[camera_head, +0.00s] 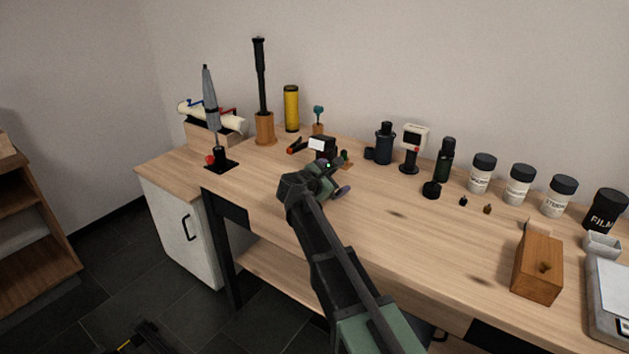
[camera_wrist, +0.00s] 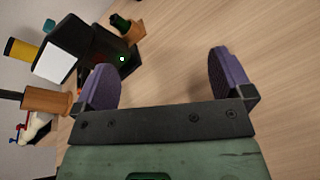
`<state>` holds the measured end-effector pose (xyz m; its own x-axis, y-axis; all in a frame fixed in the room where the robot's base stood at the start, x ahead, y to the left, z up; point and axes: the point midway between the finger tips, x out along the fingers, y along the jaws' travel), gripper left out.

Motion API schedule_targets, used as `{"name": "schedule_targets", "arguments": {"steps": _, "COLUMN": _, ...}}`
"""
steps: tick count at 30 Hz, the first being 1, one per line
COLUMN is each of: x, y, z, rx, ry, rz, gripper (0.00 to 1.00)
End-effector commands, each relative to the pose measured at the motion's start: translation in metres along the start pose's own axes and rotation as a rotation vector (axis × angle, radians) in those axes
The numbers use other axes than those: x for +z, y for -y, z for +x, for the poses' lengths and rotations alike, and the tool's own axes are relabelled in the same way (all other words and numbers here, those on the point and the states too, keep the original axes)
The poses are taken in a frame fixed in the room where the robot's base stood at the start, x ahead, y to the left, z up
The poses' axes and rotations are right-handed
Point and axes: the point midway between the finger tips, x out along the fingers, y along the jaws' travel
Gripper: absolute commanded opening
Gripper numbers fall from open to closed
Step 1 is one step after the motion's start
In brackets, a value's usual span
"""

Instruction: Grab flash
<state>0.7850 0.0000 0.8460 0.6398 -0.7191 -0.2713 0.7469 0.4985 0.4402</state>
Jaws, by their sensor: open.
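The flash, a black block with a white front panel (camera_head: 322,146), stands on the wooden table just beyond my gripper (camera_head: 336,178). In the wrist view the flash (camera_wrist: 62,55) is at the upper left, its white panel and black body partly behind the left purple finger. My gripper (camera_wrist: 165,78) is open, with two purple-padded fingers wide apart. Only bare wood shows between the fingers. The flash is outside the gap, to the left finger's side. In the head view my arm and gripper hide part of the table around it.
A yellow cylinder (camera_head: 291,108), a black pole in a wooden holder (camera_head: 264,128) and a grey pointed stand (camera_head: 211,112) are behind and left. A dark bottle (camera_head: 384,143) and a white-headed device (camera_head: 413,142) stand to the right. The front middle table is clear.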

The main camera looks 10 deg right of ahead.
Motion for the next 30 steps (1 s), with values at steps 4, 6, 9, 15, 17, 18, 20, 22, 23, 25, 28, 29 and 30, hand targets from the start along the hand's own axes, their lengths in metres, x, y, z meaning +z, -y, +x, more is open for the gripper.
{"name": "schedule_targets", "arguments": {"steps": 4, "x": -0.049, "y": -0.062, "z": 0.011, "rx": 0.178, "ry": 0.176, "rz": -0.382, "gripper": 0.98}}
{"name": "schedule_targets", "arguments": {"steps": 6, "x": -0.050, "y": -0.076, "z": 0.008, "rx": 0.208, "ry": 0.221, "rz": -0.470, "gripper": 0.98}}
{"name": "schedule_targets", "arguments": {"steps": 9, "x": -0.045, "y": -0.081, "z": 0.005, "rx": 0.218, "ry": 0.237, "rz": -0.500, "gripper": 0.98}}
{"name": "schedule_targets", "arguments": {"steps": 15, "x": -0.040, "y": -0.087, "z": 0.027, "rx": 0.213, "ry": 0.236, "rz": -0.495, "gripper": 0.98}}
{"name": "schedule_targets", "arguments": {"steps": 17, "x": -0.038, "y": -0.091, "z": 0.039, "rx": 0.213, "ry": 0.235, "rz": -0.495, "gripper": 0.98}}
{"name": "schedule_targets", "arguments": {"steps": 18, "x": -0.037, "y": -0.093, "z": 0.047, "rx": 0.213, "ry": 0.235, "rz": -0.494, "gripper": 0.98}}
{"name": "schedule_targets", "arguments": {"steps": 20, "x": -0.035, "y": -0.095, "z": 0.055, "rx": 0.213, "ry": 0.235, "rz": -0.494, "gripper": 0.98}}
{"name": "schedule_targets", "arguments": {"steps": 22, "x": -0.034, "y": -0.095, "z": 0.059, "rx": 0.214, "ry": 0.234, "rz": -0.493, "gripper": 0.98}}
{"name": "schedule_targets", "arguments": {"steps": 23, "x": -0.034, "y": -0.095, "z": 0.059, "rx": 0.214, "ry": 0.234, "rz": -0.493, "gripper": 0.98}}
{"name": "schedule_targets", "arguments": {"steps": 25, "x": -0.034, "y": -0.095, "z": 0.061, "rx": 0.214, "ry": 0.234, "rz": -0.493, "gripper": 0.98}}
{"name": "schedule_targets", "arguments": {"steps": 28, "x": -0.031, "y": -0.100, "z": 0.073, "rx": 0.213, "ry": 0.234, "rz": -0.492, "gripper": 0.98}}
{"name": "schedule_targets", "arguments": {"steps": 29, "x": -0.029, "y": -0.102, "z": 0.078, "rx": 0.212, "ry": 0.234, "rz": -0.492, "gripper": 0.98}}
{"name": "schedule_targets", "arguments": {"steps": 30, "x": -0.028, "y": -0.104, "z": 0.086, "rx": 0.211, "ry": 0.234, "rz": -0.492, "gripper": 0.98}}
